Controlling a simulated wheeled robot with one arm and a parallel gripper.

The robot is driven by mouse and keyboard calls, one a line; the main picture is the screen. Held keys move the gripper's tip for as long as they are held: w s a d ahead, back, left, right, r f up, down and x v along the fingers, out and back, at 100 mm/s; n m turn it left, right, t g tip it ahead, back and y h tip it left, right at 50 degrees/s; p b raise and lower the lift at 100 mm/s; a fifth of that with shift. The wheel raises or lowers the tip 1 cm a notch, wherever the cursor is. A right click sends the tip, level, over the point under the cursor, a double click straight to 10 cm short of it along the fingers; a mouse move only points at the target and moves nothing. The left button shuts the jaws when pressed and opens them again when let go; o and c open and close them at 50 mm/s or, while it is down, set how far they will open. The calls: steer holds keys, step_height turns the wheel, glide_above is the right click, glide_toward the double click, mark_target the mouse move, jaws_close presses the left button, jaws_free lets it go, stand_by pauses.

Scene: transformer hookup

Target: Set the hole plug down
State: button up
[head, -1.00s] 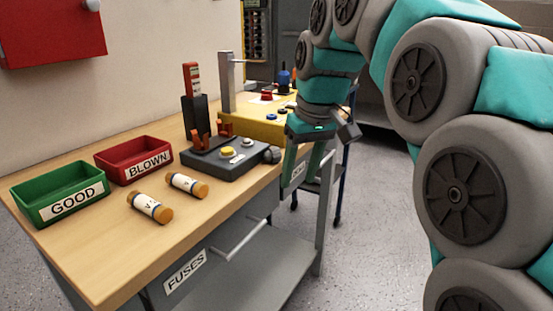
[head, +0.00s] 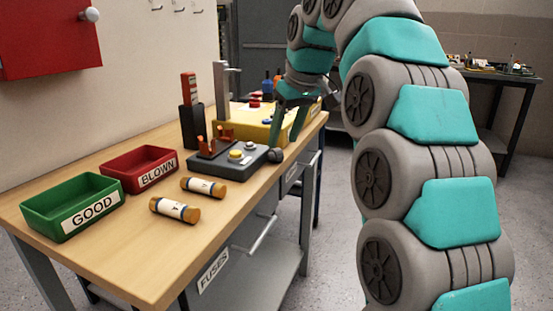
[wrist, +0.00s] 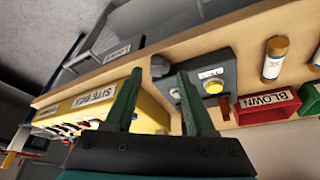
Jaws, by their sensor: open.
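A small dark grey round piece (head: 275,155), which looks like the hole plug, rests on the workbench (head: 130,245) near its front edge, against or just beside the right end of the dark grey tester box (head: 232,168). It also shows in the wrist view (wrist: 159,66), between the lines of the two fingers. My gripper (head: 286,138) is open, its green fingers apart with nothing held between them. In the head view it is just behind the grey piece, in front of the yellow box (head: 250,130). Whether a fingertip touches anything cannot be told.
Green GOOD (head: 72,222) and red BLOWN (head: 138,182) bins stand at left, with two fuses (head: 175,210) (head: 203,187) in front. A black stand (head: 192,127) rises behind the tester. Bare bench lies at front left. The yellow box crowds the gripper.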

mark_target(278, 156)
steer(key=shift+x, duration=2.65)
steer(key=shift+s+d, duration=0.1)
jaws_close()
